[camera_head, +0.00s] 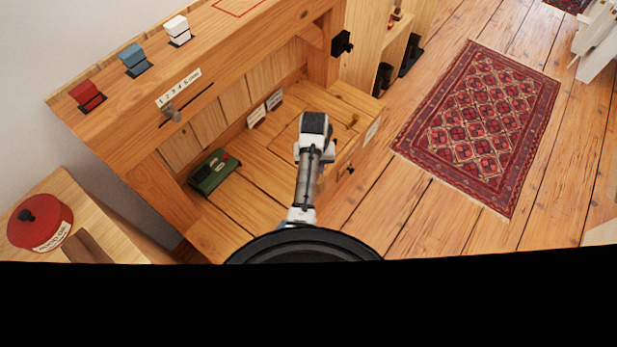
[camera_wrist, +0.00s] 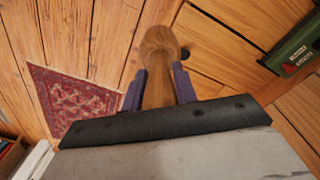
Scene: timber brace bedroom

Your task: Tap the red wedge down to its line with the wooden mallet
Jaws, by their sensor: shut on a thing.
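The red wedge (camera_head: 88,96) sits in a dark slot at the left end of the timber beam's top. It stands up above the wood; its line is too small to make out. In the wrist view, the two fingers of my gripper (camera_wrist: 158,92) are shut on a pale brown wooden piece with a rounded end, which I take to be the wooden mallet (camera_wrist: 158,50). The rest of the mallet is hidden. In the head view, my arm is over the lower bench boards, right of and well apart from the red wedge, and the mallet cannot be made out.
A blue wedge (camera_head: 133,60) and a white wedge (camera_head: 178,30) sit along the same beam (camera_head: 225,62). A slider with a number scale (camera_head: 178,88) is on its front. A green box (camera_head: 214,172) lies on the boards below. A red pot (camera_head: 40,222) stands at the left.

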